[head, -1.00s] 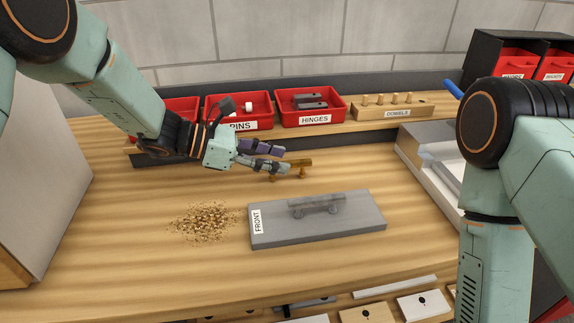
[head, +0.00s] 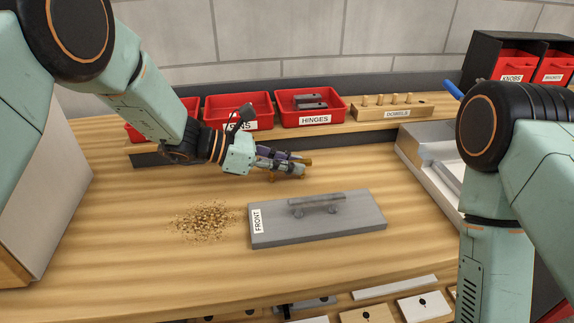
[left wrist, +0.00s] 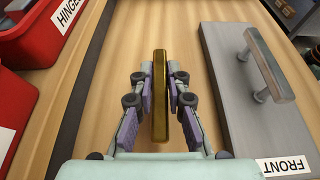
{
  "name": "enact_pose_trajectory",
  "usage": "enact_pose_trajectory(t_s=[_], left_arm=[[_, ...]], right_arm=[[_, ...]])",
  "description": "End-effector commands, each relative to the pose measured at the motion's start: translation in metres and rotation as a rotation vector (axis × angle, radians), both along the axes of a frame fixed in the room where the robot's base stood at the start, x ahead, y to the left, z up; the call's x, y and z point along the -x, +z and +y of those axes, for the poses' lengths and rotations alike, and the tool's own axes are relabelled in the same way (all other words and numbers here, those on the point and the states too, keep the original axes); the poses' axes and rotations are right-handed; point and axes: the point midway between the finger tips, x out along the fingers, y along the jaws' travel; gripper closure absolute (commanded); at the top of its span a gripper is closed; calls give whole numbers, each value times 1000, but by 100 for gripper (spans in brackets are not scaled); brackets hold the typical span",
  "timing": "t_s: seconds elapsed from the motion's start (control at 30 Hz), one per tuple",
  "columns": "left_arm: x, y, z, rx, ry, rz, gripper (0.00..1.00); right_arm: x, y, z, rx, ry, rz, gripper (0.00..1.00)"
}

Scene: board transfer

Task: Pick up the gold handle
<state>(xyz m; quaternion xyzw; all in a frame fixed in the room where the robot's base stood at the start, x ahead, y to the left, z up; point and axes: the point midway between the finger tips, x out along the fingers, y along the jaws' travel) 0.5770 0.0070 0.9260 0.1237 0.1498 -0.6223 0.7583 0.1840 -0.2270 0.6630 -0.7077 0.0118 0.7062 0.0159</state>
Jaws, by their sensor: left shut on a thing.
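The gold handle (left wrist: 159,100) is a narrow brass bar, seen end to end between the fingers in the left wrist view. In the head view only bits of it show (head: 304,161), as my left gripper covers most of it. My left gripper (head: 290,166) is shut on the handle, with one finger on each side of the bar; it also shows in the left wrist view (left wrist: 160,85). The handle is at or just above the bench top; I cannot tell if it is lifted. My right gripper is out of view; only my right arm shows.
A grey board (head: 350,222) marked FRONT, with a grey handle (head: 317,200) on it, lies in front of my left gripper. Wood shavings (head: 203,221) lie left of it. Behind are red bins, including HINGES (head: 313,120), and a dowel block (head: 392,113). A pale tray (head: 425,160) stands right.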

Motion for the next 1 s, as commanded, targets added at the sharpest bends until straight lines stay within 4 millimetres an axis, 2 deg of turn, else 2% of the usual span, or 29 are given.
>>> enact_pose_trajectory(t_s=[0.47, 0.57, 0.8, 1.0], left_arm=[[0, 2, 0, 0, 0, -1, 100], [0, 13, 0, 0, 0, -3, 100], [0, 60, 0, 0, 0, -5, 100], [0, 90, 0, 0, 0, -2, 100]], right_arm=[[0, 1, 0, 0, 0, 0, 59], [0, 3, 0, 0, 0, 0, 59], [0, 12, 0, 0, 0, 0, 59], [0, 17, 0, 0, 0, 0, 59]])
